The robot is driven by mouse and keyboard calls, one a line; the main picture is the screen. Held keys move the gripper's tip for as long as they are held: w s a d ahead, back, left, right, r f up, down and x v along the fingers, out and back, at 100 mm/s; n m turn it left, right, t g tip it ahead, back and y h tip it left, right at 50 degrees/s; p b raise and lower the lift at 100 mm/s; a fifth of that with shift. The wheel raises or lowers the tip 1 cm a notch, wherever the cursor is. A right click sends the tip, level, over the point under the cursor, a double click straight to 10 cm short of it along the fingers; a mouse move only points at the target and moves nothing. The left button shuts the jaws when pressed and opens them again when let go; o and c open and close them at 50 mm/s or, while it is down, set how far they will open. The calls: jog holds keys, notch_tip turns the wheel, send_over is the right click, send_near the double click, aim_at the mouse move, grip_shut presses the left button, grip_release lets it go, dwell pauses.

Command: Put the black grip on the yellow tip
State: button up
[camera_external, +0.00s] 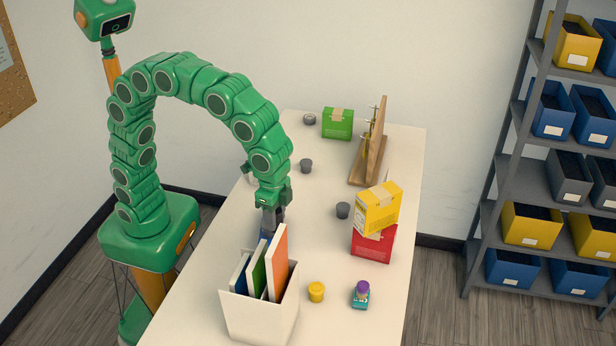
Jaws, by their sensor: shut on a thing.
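My gripper (272,214) is low over the table, just behind the white bin. It is shut on a dark thing, mostly hidden by the fingers and the bin; I cannot tell for sure that it is the black grip. A bit of blue shows just below the fingers. A wooden stand (374,158) with an upright board and small brass-yellow rods (367,140) is at the back right of the table, apart from my gripper. The rods are too small to tell which tip is yellow. Dark grey cup-like pieces stand at the back (309,119), middle (306,166) and right (343,210).
The white bin (262,316) holding upright books is in front of my gripper. A yellow box (377,208) sits on a red box (372,243) at the right. A green box (337,123), yellow jar (316,292) and purple-capped bottle (361,295) stand on the table (225,225). The middle is mostly clear.

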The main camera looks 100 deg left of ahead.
jog(key=d, duration=0.2)
jog(key=shift+s+d+r+m, duration=0.15)
jog(key=shift+s+d+m, duration=0.15)
jog(key=shift+s+d, duration=0.1)
jog(key=shift+w+d, duration=0.1)
jog(key=shift+d, duration=0.05)
jog(key=w+d+f, duration=0.2)
jog(key=w+f, duration=0.2)
jog(key=w, duration=0.4)
send_near(315, 286)
jog(key=shift+s+a+f, duration=0.25)
jog(key=shift+s, duration=0.3)
jog(key=shift+w+d+f, duration=0.15)
jog(key=shift+w+f, duration=0.45)
jog(key=shift+f, duration=1.75)
jog(key=o, duration=1)
jog(key=shift+f, duration=0.15)
jog(key=shift+o, duration=0.2)
